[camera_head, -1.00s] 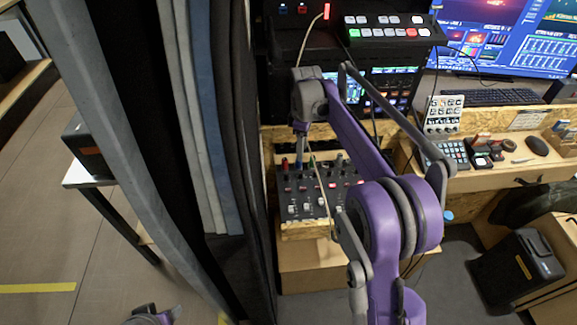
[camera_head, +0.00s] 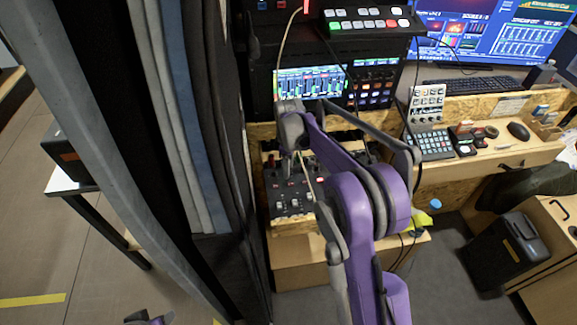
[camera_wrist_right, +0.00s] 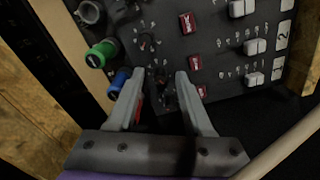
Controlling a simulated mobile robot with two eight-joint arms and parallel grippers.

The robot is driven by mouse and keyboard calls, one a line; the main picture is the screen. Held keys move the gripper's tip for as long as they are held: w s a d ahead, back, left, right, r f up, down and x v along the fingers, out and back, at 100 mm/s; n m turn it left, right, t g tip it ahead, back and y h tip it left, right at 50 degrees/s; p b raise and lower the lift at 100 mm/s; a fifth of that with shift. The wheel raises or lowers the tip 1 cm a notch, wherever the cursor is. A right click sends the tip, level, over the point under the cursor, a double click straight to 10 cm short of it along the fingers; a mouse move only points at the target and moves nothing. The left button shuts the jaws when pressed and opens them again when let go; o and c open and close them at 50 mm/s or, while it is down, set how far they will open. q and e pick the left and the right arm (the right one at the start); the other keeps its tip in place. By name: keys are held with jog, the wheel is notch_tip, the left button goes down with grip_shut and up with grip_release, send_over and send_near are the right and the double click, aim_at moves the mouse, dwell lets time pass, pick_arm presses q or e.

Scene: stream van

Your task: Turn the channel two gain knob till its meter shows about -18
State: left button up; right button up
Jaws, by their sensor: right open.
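The dark audio mixer (camera_head: 281,211) lies on a wooden shelf in the head view, partly hidden by my right arm. In the right wrist view its panel (camera_wrist_right: 220,45) shows rows of small dark knobs, red buttons and white fader caps. My right gripper (camera_wrist_right: 160,82) is open, its fingertips close above the panel on either side of a small dark knob (camera_wrist_right: 160,76). I cannot tell whether the fingers touch it or which channel it belongs to. A screen (camera_head: 300,84) with level bars stands behind the mixer; its numbers are too small to read.
A green plug (camera_wrist_right: 102,53) and a blue plug (camera_wrist_right: 119,82) stand up beside the left finger. A pale cable crosses the lower right of the wrist view. Dark curtains (camera_head: 160,130) hang left of the mixer; a desk with a keyboard (camera_head: 470,87) is at the right.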

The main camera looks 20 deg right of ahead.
grip_shut()
jog(key=shift+m, duration=0.4)
jog(key=m, duration=0.3)
jog(key=shift+b, duration=0.35)
jog(key=m, duration=0.4)
jog(key=shift+m+b, duration=0.3)
jog(key=m, duration=0.4)
jog(key=shift+m, duration=0.3)
jog(key=m, duration=0.4)
jog(key=shift+m+b, duration=0.3)
jog(key=shift+b, duration=0.1)
